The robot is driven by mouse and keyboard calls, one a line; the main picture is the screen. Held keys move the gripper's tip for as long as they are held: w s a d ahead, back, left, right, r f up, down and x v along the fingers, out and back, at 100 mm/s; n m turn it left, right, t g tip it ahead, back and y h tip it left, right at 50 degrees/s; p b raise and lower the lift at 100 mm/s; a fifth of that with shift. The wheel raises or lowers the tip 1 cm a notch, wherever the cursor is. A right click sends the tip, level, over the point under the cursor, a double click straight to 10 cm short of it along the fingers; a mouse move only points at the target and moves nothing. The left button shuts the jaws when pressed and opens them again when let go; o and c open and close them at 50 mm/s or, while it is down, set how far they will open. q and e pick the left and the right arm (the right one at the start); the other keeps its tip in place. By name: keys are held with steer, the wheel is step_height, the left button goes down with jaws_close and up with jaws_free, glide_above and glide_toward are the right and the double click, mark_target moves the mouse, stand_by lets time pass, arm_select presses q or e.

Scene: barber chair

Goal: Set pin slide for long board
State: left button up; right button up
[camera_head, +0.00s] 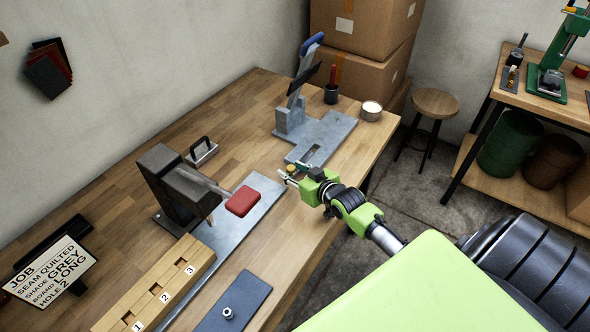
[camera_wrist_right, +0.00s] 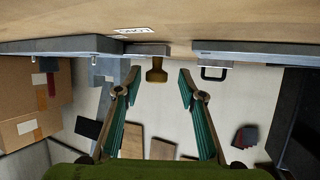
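A grey metal fixture plate (camera_head: 337,128) with a slot lies at the table's far right, below an upright lever press (camera_head: 290,112). A small brass knob (camera_head: 291,168) shows at its near end, beside my right gripper (camera_head: 298,176). In the right wrist view, the brass knob (camera_wrist_right: 156,74) sits between the two fingers of my right gripper (camera_wrist_right: 158,82). The fingers are spread apart, with gaps on both sides of the knob. A white label (camera_wrist_right: 137,30), seen upside down, seems to read LONG. My left gripper is not in view.
A dark press with a red pad (camera_head: 243,201), a wooden block numbered 1 to 3 (camera_head: 152,287), a blue-grey plate with a nut (camera_head: 234,303) and a round tin (camera_head: 371,110) stand on the table (camera_head: 240,125).

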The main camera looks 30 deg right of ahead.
steer(key=shift+w+a+r, duration=0.1)
steer(key=shift+a, duration=0.1)
steer(key=shift+s, duration=0.2)
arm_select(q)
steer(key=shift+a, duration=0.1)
arm_select(e)
steer(key=v, duration=1.1)
steer(key=shift+s+r, duration=0.2)
steer(key=shift+s, duration=0.1)
